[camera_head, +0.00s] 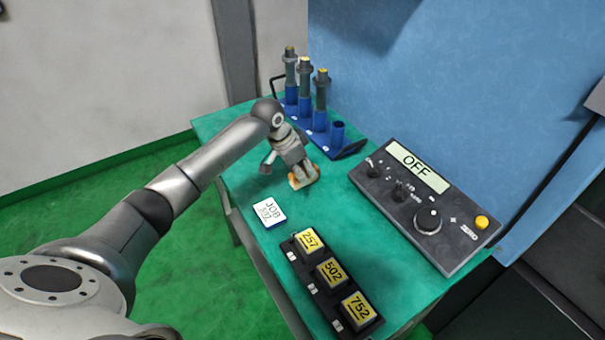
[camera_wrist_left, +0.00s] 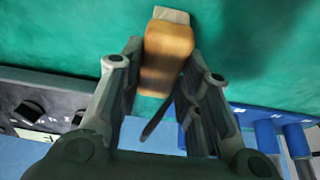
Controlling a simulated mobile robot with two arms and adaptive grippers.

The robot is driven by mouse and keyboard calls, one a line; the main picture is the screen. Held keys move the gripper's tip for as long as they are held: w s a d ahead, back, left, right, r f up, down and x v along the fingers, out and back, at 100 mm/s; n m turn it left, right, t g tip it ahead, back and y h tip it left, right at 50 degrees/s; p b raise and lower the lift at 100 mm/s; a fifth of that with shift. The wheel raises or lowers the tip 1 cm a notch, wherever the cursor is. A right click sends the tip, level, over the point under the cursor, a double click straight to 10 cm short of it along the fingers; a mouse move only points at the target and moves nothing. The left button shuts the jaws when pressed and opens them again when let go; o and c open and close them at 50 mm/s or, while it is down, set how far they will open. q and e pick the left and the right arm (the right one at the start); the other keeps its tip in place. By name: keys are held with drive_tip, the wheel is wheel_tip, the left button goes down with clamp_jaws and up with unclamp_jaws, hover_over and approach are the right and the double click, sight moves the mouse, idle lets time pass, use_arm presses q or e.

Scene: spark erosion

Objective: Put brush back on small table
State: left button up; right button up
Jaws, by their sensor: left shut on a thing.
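The brush (camera_head: 304,177) shows as a small wooden block with a pale edge at the tip of my left gripper (camera_head: 291,163). In the left wrist view the brush (camera_wrist_left: 168,52) sits between the two fingers of the gripper (camera_wrist_left: 160,85), which are shut on it. The brush is over the green top of the small table (camera_head: 251,193), close to its surface. I cannot tell whether it touches the table. My right gripper is not in view.
A blue rack (camera_head: 338,133) with several holders stands behind the gripper. A control box (camera_head: 425,205) reading OFF is to the right.

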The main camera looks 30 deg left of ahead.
use_arm(q)
wheel_tip(320, 180, down, 2)
drive_tip(key=shift+d, duration=0.1)
drive_tip(key=shift+f, duration=0.2)
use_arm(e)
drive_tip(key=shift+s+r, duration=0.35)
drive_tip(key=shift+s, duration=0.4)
use_arm(q)
drive_tip(key=o, duration=1)
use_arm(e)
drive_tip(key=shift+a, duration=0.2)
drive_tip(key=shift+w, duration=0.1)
use_arm(q)
drive_tip(key=shift+r, duration=0.2)
drive_tip(key=shift+b+v, duration=0.45)
drive_tip(key=shift+v, duration=5.5)
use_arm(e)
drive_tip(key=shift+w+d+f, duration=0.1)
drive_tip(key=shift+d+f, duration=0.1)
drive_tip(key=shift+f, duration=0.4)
